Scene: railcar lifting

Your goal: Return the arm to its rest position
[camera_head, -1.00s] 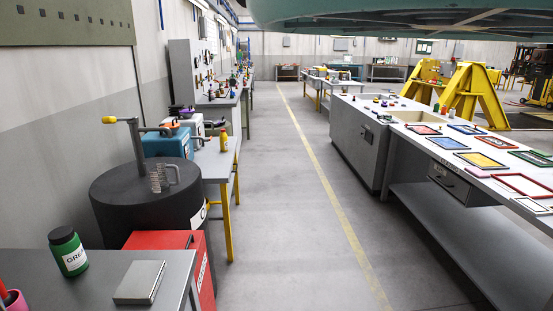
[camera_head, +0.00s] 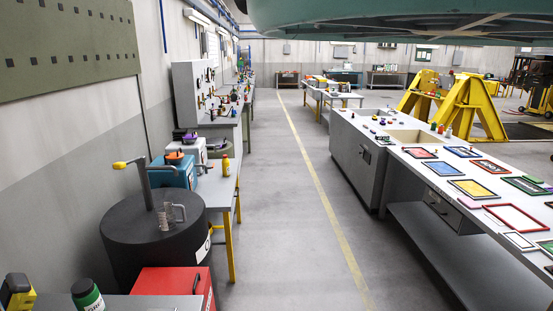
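My arm and my gripper do not show in the head camera view, so its pose and whether it is open or shut are hidden. No object of the task other than the arm is named. The view looks down an aisle (camera_head: 294,230) with a yellow floor line, between benches on both sides.
A black drum (camera_head: 150,235) with a crank handle and a red box (camera_head: 172,284) stand at the left. A grey bench (camera_head: 465,262) with coloured frames lines the right. Yellow stands (camera_head: 470,105) are behind it. A teal railcar underside (camera_head: 400,22) hangs overhead. The aisle is clear.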

